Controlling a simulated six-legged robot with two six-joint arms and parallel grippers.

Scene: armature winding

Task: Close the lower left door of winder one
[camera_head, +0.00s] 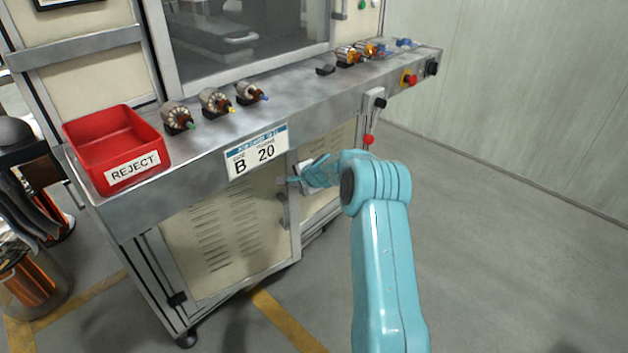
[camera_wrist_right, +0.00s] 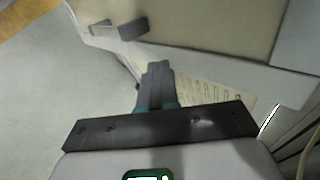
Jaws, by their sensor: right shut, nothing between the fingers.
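The lower left door (camera_head: 222,240) of the winder is a beige panel with vent slots and a grey frame, under the metal shelf. I cannot tell for sure whether it stands flush or slightly ajar. My right gripper (camera_head: 292,180) is at the door's upper right edge, just below the shelf. In the right wrist view, its fingers (camera_wrist_right: 158,72) are shut and empty, pointing at a pale door edge. A dark grey handle (camera_wrist_right: 120,28) shows beyond the fingertips, and a slotted panel (camera_wrist_right: 205,92) lies beside them. Contact is unclear. My left gripper is not in view.
A red REJECT bin (camera_head: 115,147) sits at the shelf's left end. Several armatures (camera_head: 215,101) lie along the shelf (camera_head: 305,98). A red knob (camera_head: 369,139) hangs near my right arm. A clear jar (camera_head: 30,285) stands at left. The floor at right is free.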

